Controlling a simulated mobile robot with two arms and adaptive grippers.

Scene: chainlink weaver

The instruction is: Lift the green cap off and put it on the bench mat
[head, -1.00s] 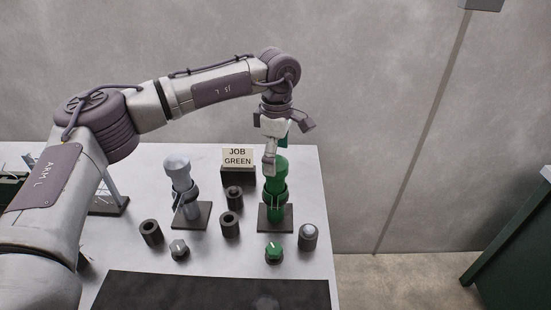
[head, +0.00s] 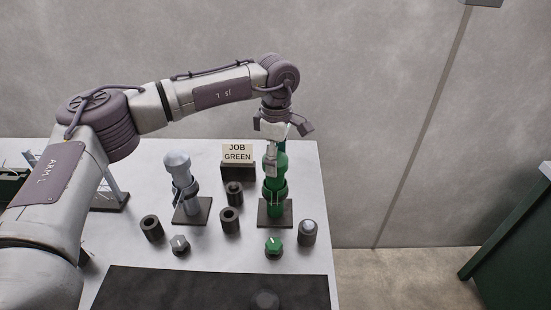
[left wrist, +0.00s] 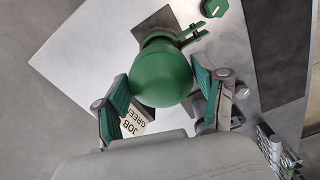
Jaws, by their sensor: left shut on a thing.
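The green cap (head: 282,165) is the rounded top of the green post (head: 275,200), which stands upright on a dark square base on the bench. In the left wrist view the cap (left wrist: 163,72) is a large green dome between the two fingers. My left gripper (head: 276,157) is over the post from above, its fingers on either side of the cap; it is shut on the cap (left wrist: 160,95). The cap appears still seated on the post. The dark bench mat (head: 180,290) lies along the front of the bench and is also in the left wrist view (left wrist: 277,55). My right gripper is not in view.
A grey post (head: 181,180) stands left of the green one. A JOB GREEN sign (head: 238,156) is behind. Several dark rings, a green knob (head: 273,246), a grey knob (head: 180,245) and a silver-topped cylinder (head: 308,233) stand between posts and mat. The mat looks largely clear.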

